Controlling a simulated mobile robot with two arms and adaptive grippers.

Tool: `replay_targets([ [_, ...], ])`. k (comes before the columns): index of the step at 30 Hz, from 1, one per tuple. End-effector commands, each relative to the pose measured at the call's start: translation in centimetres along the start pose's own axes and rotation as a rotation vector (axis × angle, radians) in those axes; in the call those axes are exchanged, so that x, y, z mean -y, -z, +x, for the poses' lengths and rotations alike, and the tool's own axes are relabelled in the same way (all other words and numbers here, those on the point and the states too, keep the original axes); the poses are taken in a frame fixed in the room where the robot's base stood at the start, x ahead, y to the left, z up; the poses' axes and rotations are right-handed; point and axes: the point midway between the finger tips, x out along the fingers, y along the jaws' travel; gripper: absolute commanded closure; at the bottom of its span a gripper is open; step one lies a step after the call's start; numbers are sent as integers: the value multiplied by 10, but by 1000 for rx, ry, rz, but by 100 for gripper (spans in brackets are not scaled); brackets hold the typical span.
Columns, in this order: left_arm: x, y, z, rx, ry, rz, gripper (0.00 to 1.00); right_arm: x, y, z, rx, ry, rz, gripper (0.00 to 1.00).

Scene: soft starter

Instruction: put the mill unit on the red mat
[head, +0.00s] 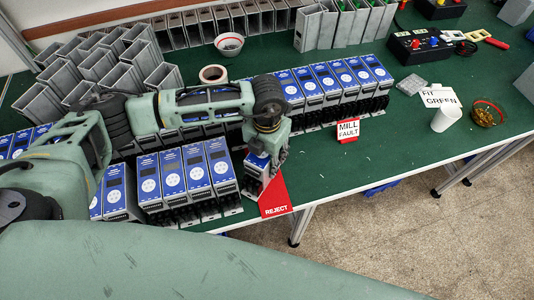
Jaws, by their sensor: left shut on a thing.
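The mill unit (256,163), a grey box with a blue front face, is in my left gripper (277,158), which is shut on it. The gripper points down and hides part of the unit. The red mat (276,200), marked REJECT, lies at the front edge of the green table. The unit is upright at the back left part of the mat. I cannot tell whether its base touches the mat. My right gripper is not in view.
A row of similar blue-faced units (197,172) stands close to the left of the mat. More units (324,83) stand behind. A MILL FAULT sign (348,130) stands to the right. The green table (388,142) is clear around there.

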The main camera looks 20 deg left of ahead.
Motion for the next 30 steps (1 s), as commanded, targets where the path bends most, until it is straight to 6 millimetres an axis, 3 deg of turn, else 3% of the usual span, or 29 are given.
replay_targets([
  [9,1,-1,3,3,1,1,100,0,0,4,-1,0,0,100],
  [10,0,0,2,1,1,0,53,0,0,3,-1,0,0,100],
  [15,0,0,2,1,1,0,38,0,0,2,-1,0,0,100],
  [25,0,0,0,1,1,0,36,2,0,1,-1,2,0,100],
  [30,0,-2,-13,5,2,1,36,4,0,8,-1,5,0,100],
])
